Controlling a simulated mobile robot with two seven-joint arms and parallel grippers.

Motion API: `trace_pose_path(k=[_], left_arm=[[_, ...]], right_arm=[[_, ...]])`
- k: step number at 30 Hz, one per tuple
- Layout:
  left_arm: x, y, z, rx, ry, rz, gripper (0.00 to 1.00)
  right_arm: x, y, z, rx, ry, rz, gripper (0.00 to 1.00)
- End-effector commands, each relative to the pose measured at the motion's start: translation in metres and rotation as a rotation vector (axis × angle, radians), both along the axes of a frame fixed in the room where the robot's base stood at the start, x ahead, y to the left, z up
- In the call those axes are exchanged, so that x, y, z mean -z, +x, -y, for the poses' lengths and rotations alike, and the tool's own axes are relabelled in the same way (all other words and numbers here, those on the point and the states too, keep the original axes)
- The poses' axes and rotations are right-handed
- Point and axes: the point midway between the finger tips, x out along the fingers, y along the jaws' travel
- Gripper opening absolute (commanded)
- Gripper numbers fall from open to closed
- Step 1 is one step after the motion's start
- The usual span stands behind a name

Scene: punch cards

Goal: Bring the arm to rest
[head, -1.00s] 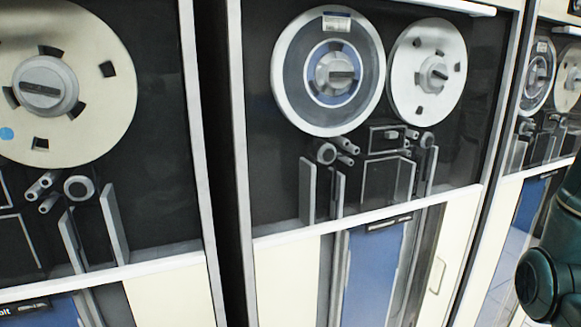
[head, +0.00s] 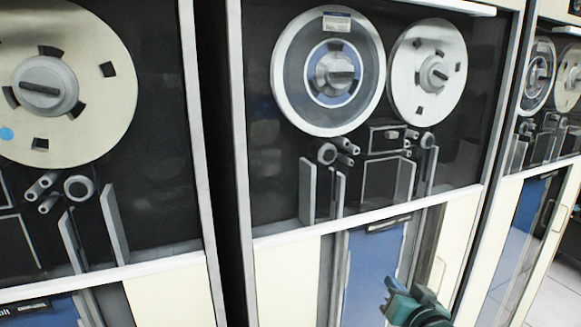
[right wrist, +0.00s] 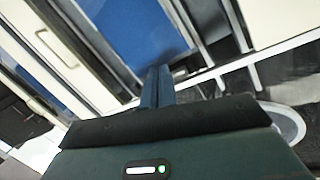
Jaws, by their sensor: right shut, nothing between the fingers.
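My right gripper (head: 392,290) shows at the bottom of the head view, right of centre, in front of the lower blue panel of the middle tape cabinet. It is dark green. In the right wrist view its two fingers (right wrist: 158,85) lie together, shut with nothing between them. They point toward the blue panel (right wrist: 135,35) and the cabinet front. My left gripper is in neither view.
Tall tape cabinets stand close in front. The middle one carries a grey reel (head: 290,75) and a white reel (head: 405,75). A cream reel (head: 100,120) is on the left cabinet. Pale floor (head: 545,300) shows at the lower right.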

Motion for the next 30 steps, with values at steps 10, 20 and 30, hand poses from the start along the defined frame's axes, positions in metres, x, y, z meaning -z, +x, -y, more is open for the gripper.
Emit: trace_pose_path(k=[10,20,30], left_arm=[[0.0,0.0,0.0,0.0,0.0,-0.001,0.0],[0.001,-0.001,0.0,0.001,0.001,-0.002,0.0],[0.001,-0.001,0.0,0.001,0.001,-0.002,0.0]], right_arm=[[0.195,-0.173,-0.04,-0.191,-0.314,-0.306,0.0],[0.244,-0.265,-0.057,-0.303,-0.429,-0.41,0.0],[0.245,-0.266,-0.057,-0.305,-0.431,-0.411,0.0]])
